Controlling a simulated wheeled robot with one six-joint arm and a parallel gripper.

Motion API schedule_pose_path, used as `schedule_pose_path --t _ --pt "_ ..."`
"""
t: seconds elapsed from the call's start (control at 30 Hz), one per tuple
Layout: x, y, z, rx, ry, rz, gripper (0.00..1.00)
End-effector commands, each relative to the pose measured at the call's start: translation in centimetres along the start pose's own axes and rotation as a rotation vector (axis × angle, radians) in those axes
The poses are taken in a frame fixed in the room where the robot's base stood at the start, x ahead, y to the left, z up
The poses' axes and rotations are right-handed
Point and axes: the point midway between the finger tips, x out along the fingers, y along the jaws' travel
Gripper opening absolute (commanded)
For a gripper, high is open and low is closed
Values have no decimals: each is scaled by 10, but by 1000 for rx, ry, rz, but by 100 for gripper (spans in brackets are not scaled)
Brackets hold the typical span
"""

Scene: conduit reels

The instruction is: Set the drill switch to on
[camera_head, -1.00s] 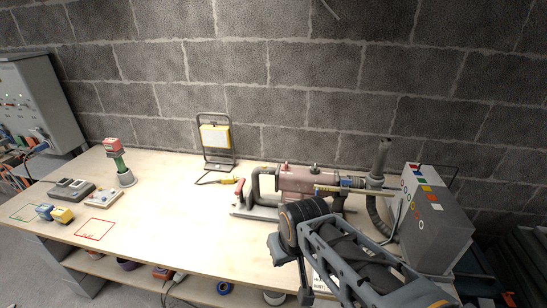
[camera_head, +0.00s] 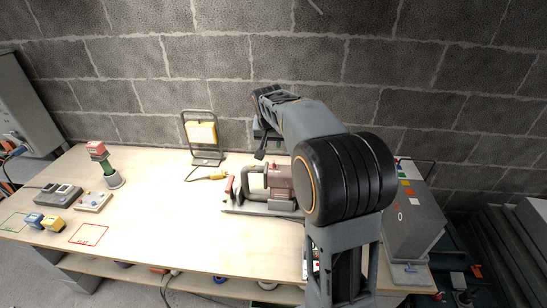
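The drill (camera_head: 278,180), a dull pink body with a grey loop handle, lies on a grey stand on the workbench. Its right part is hidden behind my arm. I cannot make out its switch or the switch's setting. My gripper (camera_head: 261,148) hangs at the end of the raised arm, just above and behind the drill in the picture and seemingly apart from it. Its fingers are small and dark, partly covered by the wrist, so I cannot tell whether they are open or shut.
A yellow work light (camera_head: 201,132) stands behind the drill. A grey box with coloured stickers (camera_head: 413,222) stands at the right. Grey socket boxes (camera_head: 59,194), a red-outlined square (camera_head: 88,235) and a green-and-red connector (camera_head: 107,165) occupy the left. The bench's middle front (camera_head: 165,220) is clear.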

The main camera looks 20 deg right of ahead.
Motion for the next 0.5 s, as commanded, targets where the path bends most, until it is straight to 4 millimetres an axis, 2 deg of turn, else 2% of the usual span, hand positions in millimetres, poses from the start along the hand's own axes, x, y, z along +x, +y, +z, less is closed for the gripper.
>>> schedule_pose_path --t 0.17,0.5 --pt "21 1 -5 11 -1 5 34" --pt "86 1 -5 9 -2 5 34"
